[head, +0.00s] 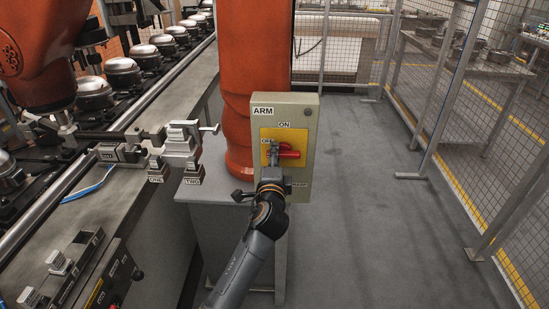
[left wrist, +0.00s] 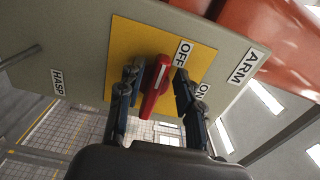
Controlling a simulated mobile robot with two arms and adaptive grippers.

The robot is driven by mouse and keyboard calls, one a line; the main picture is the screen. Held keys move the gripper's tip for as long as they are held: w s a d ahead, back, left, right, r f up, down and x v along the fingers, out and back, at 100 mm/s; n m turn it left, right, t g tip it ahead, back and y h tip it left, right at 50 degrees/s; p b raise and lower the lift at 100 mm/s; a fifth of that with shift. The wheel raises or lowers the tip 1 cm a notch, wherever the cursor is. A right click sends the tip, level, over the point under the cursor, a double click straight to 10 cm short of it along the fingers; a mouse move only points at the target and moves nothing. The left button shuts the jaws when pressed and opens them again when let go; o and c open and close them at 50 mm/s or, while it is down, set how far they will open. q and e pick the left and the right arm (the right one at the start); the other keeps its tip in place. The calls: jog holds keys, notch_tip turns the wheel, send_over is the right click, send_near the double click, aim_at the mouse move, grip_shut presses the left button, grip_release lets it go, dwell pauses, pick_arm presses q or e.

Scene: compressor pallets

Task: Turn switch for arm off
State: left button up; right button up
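The switch box (head: 304,185) is grey, with an ARM label at its top and a yellow plate (head: 300,134). It stands upright in the middle of the head view. Its red switch handle (head: 290,154) points right, with the OFF label to its upper left and the ON label above it. My left gripper (head: 272,156) is at the switch and covers part of it. My right gripper is not in view.
An orange pillar (head: 240,80) stands right behind the box. A conveyor with several compressors (head: 124,72) and a metal clamp fixture (head: 181,142) is at the left. A wire fence (head: 448,100) runs along the right. The grey floor (head: 385,200) between box and fence is clear.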

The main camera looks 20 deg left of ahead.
pick_arm(q)
jog(key=shift+f, duration=0.15)
jog(key=v, duration=1.2)
